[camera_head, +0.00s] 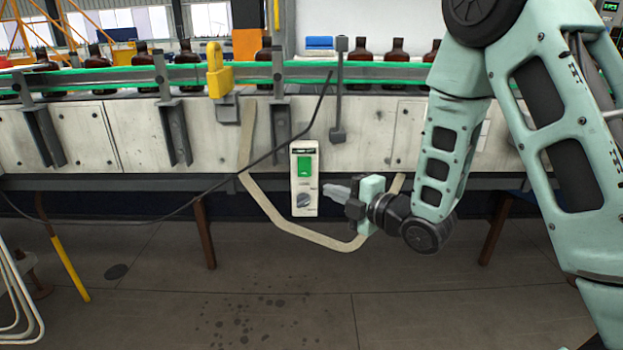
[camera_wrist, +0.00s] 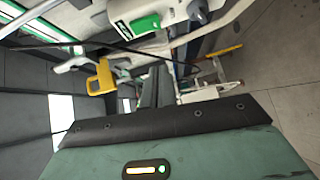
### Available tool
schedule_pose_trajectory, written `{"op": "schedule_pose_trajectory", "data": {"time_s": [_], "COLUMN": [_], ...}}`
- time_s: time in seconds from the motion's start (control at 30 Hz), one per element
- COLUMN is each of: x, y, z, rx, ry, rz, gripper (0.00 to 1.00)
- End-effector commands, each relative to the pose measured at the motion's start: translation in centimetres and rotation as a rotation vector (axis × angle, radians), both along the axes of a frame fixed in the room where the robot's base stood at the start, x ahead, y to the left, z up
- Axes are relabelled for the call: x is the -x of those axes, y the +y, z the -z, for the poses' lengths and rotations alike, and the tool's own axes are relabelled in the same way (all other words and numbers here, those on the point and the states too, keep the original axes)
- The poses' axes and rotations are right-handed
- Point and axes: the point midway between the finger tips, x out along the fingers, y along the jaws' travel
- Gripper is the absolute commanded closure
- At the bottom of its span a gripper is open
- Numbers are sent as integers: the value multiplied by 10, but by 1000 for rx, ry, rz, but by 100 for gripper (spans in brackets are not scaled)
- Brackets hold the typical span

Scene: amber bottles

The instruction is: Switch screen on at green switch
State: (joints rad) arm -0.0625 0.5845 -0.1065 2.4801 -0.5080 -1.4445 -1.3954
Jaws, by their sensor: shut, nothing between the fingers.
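The green switch (camera_head: 305,166) sits on the upper part of a narrow white control box (camera_head: 304,205) at the front of the conveyor. A grey rotary knob (camera_head: 304,200) is below it on the same box. My gripper (camera_head: 326,190) is shut and empty, its fingertips pointing left, just right of the knob and lower than the green switch. I cannot tell whether the tips touch the box. In the wrist view the green switch (camera_wrist: 145,25) and the knob (camera_wrist: 197,10) show at the top, beyond my gripper body.
Several amber bottles (camera_head: 188,52) stand on the conveyor behind. A yellow bracket (camera_head: 218,72) and a grey post (camera_head: 338,90) stick out at its front edge. A black cable (camera_head: 300,132) crosses left of the box, and a beige strip (camera_head: 290,226) loops below. The floor in front is clear.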

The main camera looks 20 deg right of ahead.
Motion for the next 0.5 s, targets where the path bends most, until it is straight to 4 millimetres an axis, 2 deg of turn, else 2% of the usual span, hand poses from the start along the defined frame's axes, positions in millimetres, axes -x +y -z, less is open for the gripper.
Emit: {"op": "schedule_pose_trajectory", "data": {"time_s": [0.33,0.5], "x": [-63,-87], "y": [34,24], "z": [7,10], "rx": [-1,0], "ry": [0,1], "rz": [-2,2], "gripper": [100,100]}}
